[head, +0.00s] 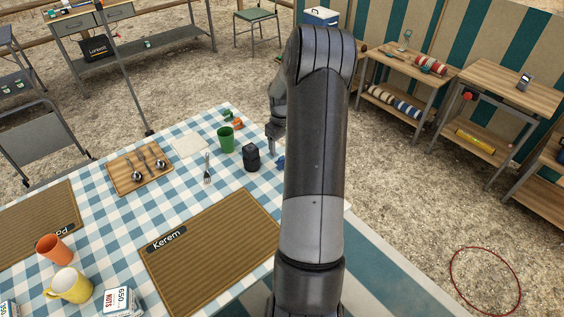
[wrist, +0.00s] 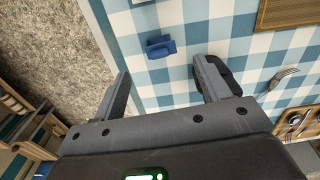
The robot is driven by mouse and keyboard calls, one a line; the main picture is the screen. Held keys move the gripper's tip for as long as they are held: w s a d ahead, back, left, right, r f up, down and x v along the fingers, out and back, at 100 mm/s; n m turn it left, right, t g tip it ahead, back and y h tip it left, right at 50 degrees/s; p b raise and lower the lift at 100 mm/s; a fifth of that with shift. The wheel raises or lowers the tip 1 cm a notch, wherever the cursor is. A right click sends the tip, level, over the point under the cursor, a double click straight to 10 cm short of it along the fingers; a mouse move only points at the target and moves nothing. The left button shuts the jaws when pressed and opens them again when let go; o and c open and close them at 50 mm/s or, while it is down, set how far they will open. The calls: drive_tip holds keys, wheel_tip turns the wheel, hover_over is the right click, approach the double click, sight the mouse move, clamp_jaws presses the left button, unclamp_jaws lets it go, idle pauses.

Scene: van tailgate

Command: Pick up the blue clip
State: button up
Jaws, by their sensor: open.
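The blue clip (wrist: 160,46) lies on the checked tablecloth in the wrist view, beyond the fingertips and roughly in line with the gap between them. In the head view the clip (head: 280,162) is a small blue patch, partly hidden by my arm. My gripper (wrist: 162,68) is open and empty, with its fingers apart and pointing down at the table. In the head view my gripper (head: 273,139) is above the table's far right part, near the clip. The right finger overlaps a black object in the wrist view.
A black container (head: 251,157) stands close to the clip; it shows behind my right finger in the wrist view (wrist: 226,76). A green cup (head: 226,139), a fork (head: 207,169) and a wooden board (head: 139,169) with spoons are left of it. The table edge is near the clip.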

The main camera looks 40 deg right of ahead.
sight(281, 157)
drive_tip(key=f, duration=0.7)
drive_tip(key=shift+w+f, duration=0.1)
drive_tip(key=shift+w, duration=0.15)
drive_tip(key=shift+c, duration=0.2)
drive_tip(key=c, duration=1)
